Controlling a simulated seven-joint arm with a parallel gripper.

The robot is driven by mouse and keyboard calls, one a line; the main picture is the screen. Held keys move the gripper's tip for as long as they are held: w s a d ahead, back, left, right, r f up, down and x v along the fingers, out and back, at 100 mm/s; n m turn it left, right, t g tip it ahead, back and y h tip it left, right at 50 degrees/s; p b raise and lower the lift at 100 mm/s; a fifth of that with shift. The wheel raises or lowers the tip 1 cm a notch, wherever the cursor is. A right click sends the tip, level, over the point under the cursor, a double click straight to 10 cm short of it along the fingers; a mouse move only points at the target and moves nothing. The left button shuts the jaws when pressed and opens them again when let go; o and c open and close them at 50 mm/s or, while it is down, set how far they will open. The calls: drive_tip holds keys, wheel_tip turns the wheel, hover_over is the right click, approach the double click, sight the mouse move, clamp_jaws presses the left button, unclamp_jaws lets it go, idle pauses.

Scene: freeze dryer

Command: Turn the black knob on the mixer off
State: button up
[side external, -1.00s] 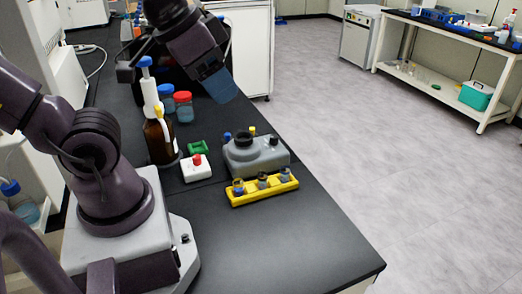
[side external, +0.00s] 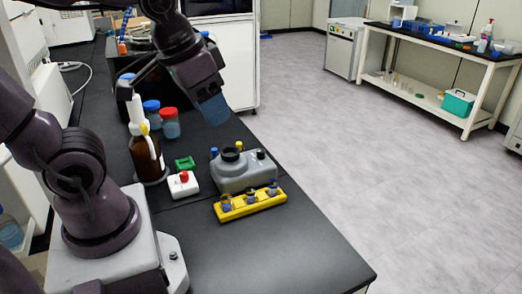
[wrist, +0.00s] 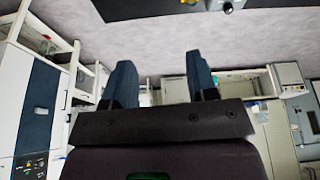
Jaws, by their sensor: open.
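The mixer is a grey unit (side external: 240,176) on the black bench in the side view, with a black round top. Its small black knob (side external: 261,155) is at the right end of its top. My gripper (side external: 212,110) hangs above and behind the mixer, apart from it, pointing down. The wrist view shows its two blue-grey fingers (wrist: 161,80) spread with nothing between them. A dark shape and a small black knob-like part show at the top edge of that view, cut off; I cannot tell for certain what they are.
A yellow rack (side external: 235,209) with three small vials stands in front of the mixer. A white box with a red button (side external: 183,186), a green piece (side external: 185,163), a brown bottle (side external: 146,160) and red-capped jar (side external: 169,127) stand left. The bench front is clear.

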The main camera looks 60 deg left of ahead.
drive_tip(key=w+a+f+n+g, duration=0.1)
drive_tip(key=w+a+f+g, duration=0.3)
drive_tip(key=w+a, duration=0.45)
drive_tip(key=m, duration=0.4)
hover_over(261, 150)
wheel_tip(261, 150, down, 10)
wheel_tip(261, 150, down, 12)
drive_tip(key=shift+f, duration=0.2)
drive_tip(key=c, duration=0.9)
